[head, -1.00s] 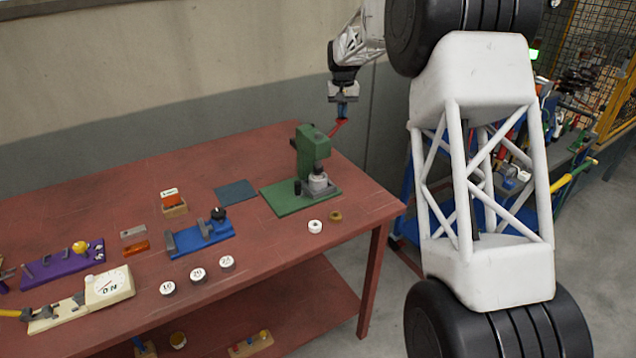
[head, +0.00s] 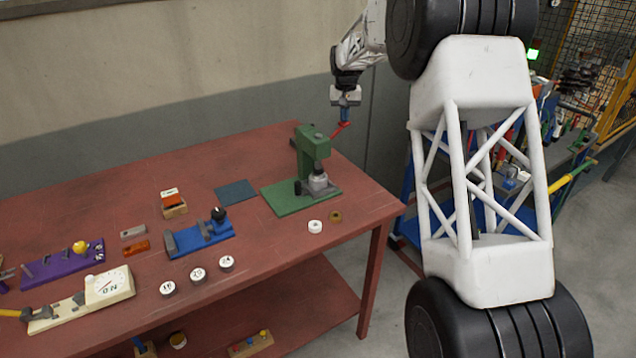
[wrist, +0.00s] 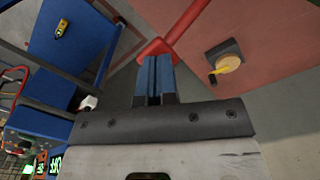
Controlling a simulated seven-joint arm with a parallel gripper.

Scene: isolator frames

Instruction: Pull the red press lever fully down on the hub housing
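The green press (head: 314,145) stands on a green base plate near the right end of the red table. A grey hub housing (head: 318,182) sits on the base under the press head. The red press lever (head: 340,131) slopes up and to the right from the press head. My gripper (head: 346,113) points down at the lever's outer end. In the wrist view, the two blue fingers (wrist: 153,78) are close together on the lever's red end (wrist: 157,47), and look shut on it. The fingertips' contact is partly hidden.
A white ring (head: 315,226) and a brown ring (head: 335,216) lie in front of the press. A dark blue mat (head: 236,190) and a blue fixture (head: 200,237) lie to its left. My large white arm link fills the right.

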